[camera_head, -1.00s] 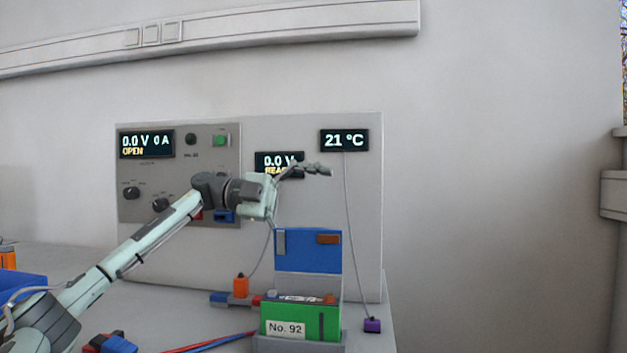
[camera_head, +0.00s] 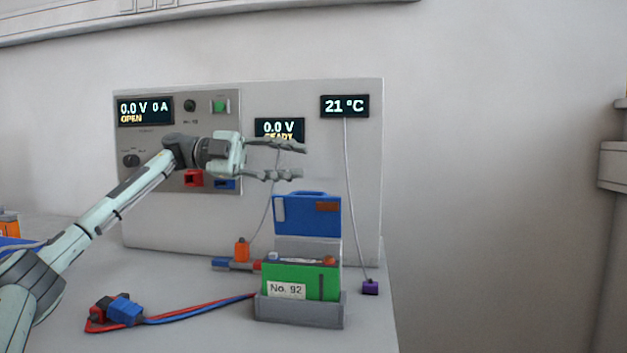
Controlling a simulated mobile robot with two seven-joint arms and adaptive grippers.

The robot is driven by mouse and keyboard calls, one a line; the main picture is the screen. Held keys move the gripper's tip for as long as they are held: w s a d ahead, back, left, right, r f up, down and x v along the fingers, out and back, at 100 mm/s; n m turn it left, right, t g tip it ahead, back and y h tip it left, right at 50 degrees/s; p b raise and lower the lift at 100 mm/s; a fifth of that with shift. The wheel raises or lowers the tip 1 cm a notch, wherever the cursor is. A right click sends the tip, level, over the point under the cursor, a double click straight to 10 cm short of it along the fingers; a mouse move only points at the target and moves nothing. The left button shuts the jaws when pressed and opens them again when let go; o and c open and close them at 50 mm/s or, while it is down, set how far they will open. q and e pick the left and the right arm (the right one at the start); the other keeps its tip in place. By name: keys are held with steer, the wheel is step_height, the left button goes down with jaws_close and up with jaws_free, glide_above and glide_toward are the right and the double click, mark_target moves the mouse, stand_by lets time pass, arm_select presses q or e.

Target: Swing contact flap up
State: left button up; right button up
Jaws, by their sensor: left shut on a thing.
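The contact flap (camera_head: 293,217) is a blue plate with a small handle on its top edge, a grey and a brown pad on its face. It stands upright behind the green battery marked "No. 92" (camera_head: 309,287), which sits in a grey holder (camera_head: 299,316). My left gripper (camera_head: 295,160) is above and slightly left of the flap, in front of the tester's panel. Its two fingers point right and are spread, with nothing visible held between them. The lower finger shows just above the flap's top and looks apart from it. My right gripper is not in view.
Behind stands the panel (camera_head: 362,200) with displays, a knob, and red and blue sockets. Left of the battery are an orange plug (camera_head: 242,250) and red and blue leads with a connector (camera_head: 125,310).

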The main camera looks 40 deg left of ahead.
arm_select(q)
steer(key=shift+s+a+f, duration=0.25)
steer(key=shift+s+a, duration=0.25)
steer(key=shift+a, duration=0.15)
steer(key=shift+s+a+f, duration=0.2)
steer(key=shift+s+a, duration=0.3)
steer(key=shift+a, duration=0.15)
steer(key=shift+d, duration=0.1)
